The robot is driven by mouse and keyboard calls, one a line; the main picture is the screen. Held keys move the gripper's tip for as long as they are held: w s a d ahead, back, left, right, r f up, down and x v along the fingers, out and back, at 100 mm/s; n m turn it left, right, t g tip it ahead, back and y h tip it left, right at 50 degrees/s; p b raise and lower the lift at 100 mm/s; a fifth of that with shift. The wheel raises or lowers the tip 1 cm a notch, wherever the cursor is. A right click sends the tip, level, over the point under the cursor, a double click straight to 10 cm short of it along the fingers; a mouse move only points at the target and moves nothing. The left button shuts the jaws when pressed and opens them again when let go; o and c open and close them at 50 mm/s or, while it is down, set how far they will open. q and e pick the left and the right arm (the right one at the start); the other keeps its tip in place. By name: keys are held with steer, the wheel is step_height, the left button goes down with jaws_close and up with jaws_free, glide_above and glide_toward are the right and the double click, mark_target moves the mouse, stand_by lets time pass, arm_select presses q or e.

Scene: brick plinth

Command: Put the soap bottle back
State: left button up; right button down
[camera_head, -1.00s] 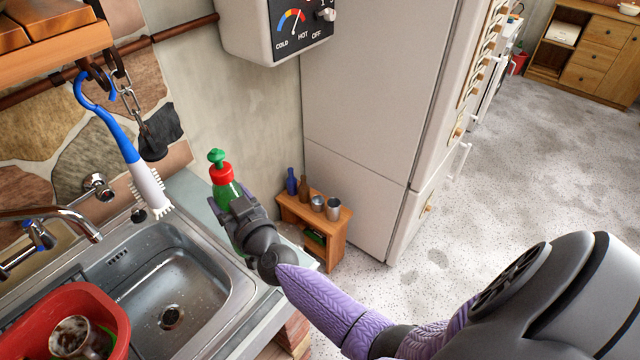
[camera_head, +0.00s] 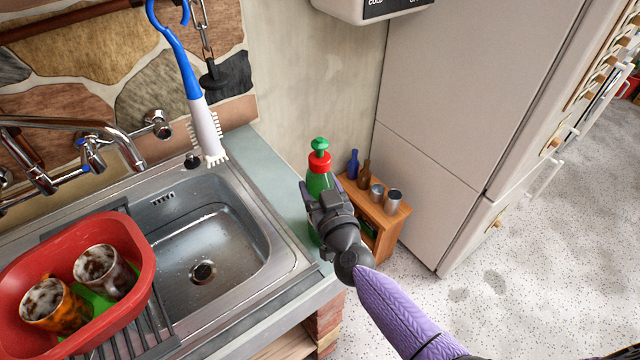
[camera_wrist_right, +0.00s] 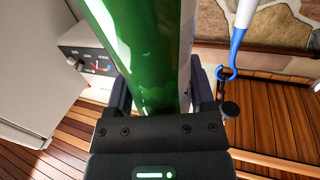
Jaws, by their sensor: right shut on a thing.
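The soap bottle (camera_head: 318,180) is green with a red collar and a green pump top. It stands upright at the right end of the counter beside the sink. My right gripper (camera_head: 327,207) is shut on its body, and hides much of its lower part in the head view. In the right wrist view the bottle (camera_wrist_right: 150,50) fills the space between the fingers of my right gripper (camera_wrist_right: 160,95). I cannot tell whether its base touches the counter. My left gripper is not in view.
The steel sink (camera_head: 205,235) lies left of the bottle. A red tub (camera_head: 140,235) with two dirty mugs stands on its left side. A blue-and-white brush (camera_head: 190,80) hangs above. A small wooden shelf (camera_head: 385,222) and a fridge (camera_head: 430,110) are to the right.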

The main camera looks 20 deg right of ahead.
steer(key=shift+r, duration=0.15)
steer(key=shift+c, duration=1.6)
jaws_free()
steer(key=shift+f, duration=0.2)
steer(key=o, duration=0.3)
